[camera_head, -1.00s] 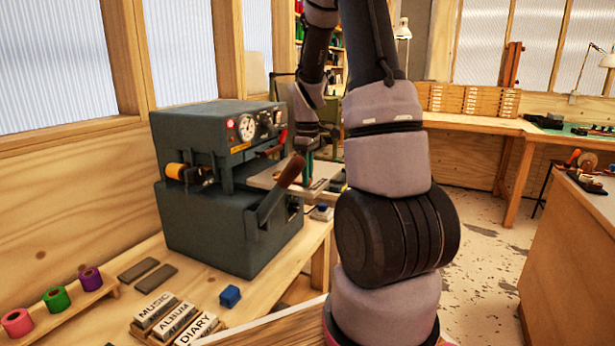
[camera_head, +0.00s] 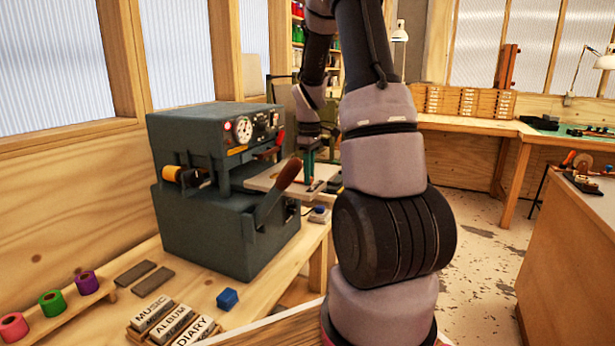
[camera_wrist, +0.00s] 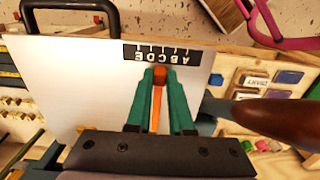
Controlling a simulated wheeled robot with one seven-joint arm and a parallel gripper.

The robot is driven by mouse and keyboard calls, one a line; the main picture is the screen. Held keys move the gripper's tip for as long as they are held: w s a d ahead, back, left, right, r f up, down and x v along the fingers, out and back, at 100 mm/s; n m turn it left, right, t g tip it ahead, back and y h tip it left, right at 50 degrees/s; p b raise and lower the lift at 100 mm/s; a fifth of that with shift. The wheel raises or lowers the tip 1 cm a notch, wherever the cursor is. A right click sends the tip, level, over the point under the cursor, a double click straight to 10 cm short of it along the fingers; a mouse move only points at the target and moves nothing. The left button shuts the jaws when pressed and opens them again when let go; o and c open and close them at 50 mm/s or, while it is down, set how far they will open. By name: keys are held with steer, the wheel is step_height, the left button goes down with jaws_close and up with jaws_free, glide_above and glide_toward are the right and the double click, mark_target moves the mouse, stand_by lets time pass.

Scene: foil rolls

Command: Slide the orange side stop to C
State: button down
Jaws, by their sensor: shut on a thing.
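The orange side stop (camera_wrist: 158,88) stands on the pale plate (camera_wrist: 70,80), between the green fingers of my gripper (camera_wrist: 160,95) in the wrist view. My gripper is shut on it. The black letter scale (camera_wrist: 170,54) lies just beyond the stop, with A to E upside down in this view. The stop's far end is near the middle of the scale, around C; the exact mark is hard to tell. In the head view my gripper (camera_head: 308,168) is over the plate (camera_head: 262,180) at the front of the grey press (camera_head: 215,215), and the stop is barely visible.
The press lever with its brown handle (camera_head: 289,174) stands close to my gripper and shows at the right in the wrist view (camera_wrist: 262,113).

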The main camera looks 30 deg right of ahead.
steer(key=c, duration=0.8)
jaws_free()
steer(key=shift+r, duration=0.1)
step_height(320, 180, up, 11)
steer(key=s+a+r+m+t, duration=0.2)
steer(key=s+a+r+m, duration=0.2)
steer(key=s, duration=0.3)
steer(key=s+a+r+m+t+y, duration=0.1)
steer(key=s+a+r+m+t, duration=0.1)
steer(key=s+a, duration=0.4)
steer(key=s+a+r+m+t+y, duration=0.1)
steer(key=s+a+r+m+t, duration=0.2)
steer(key=s+a+r+m, duration=0.2)
steer(key=s, duration=0.3)
steer(key=shift+s+a+r+m, duration=0.35)
steer(key=shift+m, duration=0.05)
